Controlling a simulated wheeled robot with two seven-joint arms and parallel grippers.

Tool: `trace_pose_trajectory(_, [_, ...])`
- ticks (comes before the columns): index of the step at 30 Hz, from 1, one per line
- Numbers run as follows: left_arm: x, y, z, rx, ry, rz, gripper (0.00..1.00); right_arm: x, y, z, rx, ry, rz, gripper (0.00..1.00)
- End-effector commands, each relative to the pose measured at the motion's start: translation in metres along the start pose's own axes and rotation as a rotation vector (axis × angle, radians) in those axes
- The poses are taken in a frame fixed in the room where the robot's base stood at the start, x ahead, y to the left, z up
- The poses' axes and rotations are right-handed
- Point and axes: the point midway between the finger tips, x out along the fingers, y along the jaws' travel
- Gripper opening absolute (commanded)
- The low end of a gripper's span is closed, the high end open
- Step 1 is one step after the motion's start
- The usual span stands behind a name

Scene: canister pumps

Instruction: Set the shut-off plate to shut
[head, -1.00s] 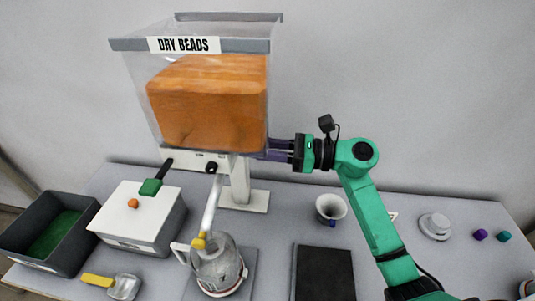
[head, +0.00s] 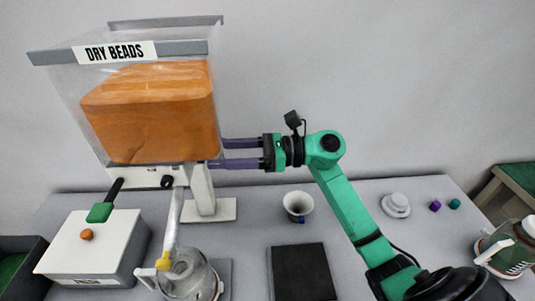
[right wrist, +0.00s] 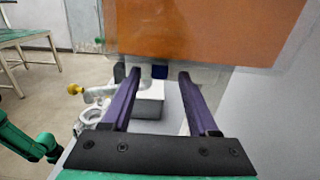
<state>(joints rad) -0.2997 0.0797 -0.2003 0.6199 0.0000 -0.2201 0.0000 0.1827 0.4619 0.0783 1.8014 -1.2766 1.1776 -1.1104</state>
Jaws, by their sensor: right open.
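A clear hopper (head: 150,118) labelled "DRY BEADS" holds an orange mass. Under it is a white strip (head: 145,176) with a black knob (head: 167,182); I cannot make out for sure which part is the shut-off plate. My right gripper (head: 222,154) is open at the hopper's lower right side, its purple fingers pointing left. In the right wrist view its fingers (right wrist: 158,72) show apart, with a small dark blue piece (right wrist: 160,72) between their tips, just under the orange mass. I cannot tell whether they touch it. My left gripper does not show.
A glass jug (head: 187,275) stands below the spout (head: 173,220). A white box (head: 90,245) is at left, with a green-ended black handle (head: 100,212) above it. A jug (head: 507,250) stands far right.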

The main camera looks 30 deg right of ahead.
Motion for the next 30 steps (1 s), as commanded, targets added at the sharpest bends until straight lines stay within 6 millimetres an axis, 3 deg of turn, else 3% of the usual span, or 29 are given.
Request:
trace_pose_trajectory(1, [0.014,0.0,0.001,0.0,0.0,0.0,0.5,-0.013,-0.001,-0.009,-0.001,0.005,-0.004,0.6])
trace_pose_trajectory(6, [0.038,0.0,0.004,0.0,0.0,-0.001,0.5,-0.066,0.0,-0.01,-0.001,0.005,-0.002,0.6])
trace_pose_trajectory(12, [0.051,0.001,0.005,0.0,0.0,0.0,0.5,-0.107,0.0,-0.005,0.001,0.003,-0.001,0.6])
trace_pose_trajectory(16, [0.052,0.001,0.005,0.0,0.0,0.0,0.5,-0.115,0.0,-0.002,0.001,0.001,0.001,0.6])
trace_pose_trajectory(30, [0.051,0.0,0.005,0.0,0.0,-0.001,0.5,-0.115,0.0,-0.001,0.001,0.0,0.001,0.6])
